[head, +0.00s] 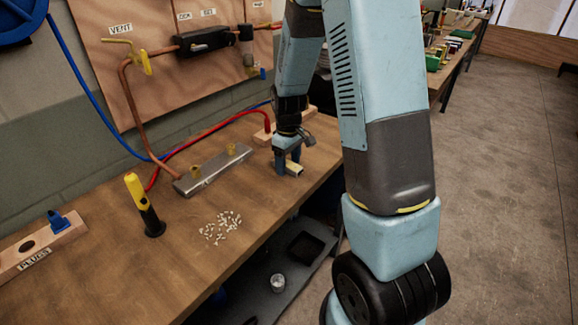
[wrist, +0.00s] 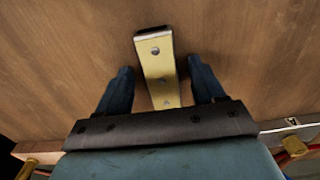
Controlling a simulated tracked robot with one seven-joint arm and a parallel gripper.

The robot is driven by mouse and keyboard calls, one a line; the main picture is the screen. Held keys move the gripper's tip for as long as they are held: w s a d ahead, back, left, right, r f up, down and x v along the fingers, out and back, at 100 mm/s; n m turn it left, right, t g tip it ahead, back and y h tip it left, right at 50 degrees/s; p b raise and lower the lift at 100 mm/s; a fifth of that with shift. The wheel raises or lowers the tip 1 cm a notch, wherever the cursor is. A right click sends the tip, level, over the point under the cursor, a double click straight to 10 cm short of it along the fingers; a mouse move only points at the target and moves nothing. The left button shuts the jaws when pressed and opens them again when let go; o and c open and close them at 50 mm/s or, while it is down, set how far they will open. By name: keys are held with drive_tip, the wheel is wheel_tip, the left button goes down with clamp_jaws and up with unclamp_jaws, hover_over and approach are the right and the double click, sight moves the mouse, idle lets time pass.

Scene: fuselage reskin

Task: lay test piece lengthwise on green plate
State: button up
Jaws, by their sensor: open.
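My gripper (head: 288,164) is low over the bench, pointing down. In the wrist view my gripper (wrist: 160,68) is open, with one dark blue finger on each side of the bar and visible gaps between. The green plate is not clear; small green items (head: 463,34) sit on the far bench, too small to tell.
A metal block with yellow knobs (head: 213,170) lies left of my gripper. A yellow-black tool (head: 143,205) stands near scattered white bits (head: 221,227). A wooden PLUGS block (head: 40,250) is at the left. Hoses run along the wall. Floor at right is clear.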

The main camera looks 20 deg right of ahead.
sight(288, 164)
drive_tip(key=shift+c, duration=0.3)
drive_tip(key=c, duration=1.2)
drive_tip(key=shift+r, duration=0.55)
wheel_tip(288, 164, up, 3)
drive_tip(key=shift+f, duration=0.2)
drive_tip(key=s+r, duration=0.3)
drive_tip(key=s, duration=0.1)
drive_tip(key=s+r, duration=0.3)
drive_tip(key=s, duration=0.2)
drive_tip(key=s+r, duration=0.3)
drive_tip(key=s, duration=0.2)
drive_tip(key=shift+a+r, duration=0.2)
drive_tip(key=shift+a, duration=0.2)
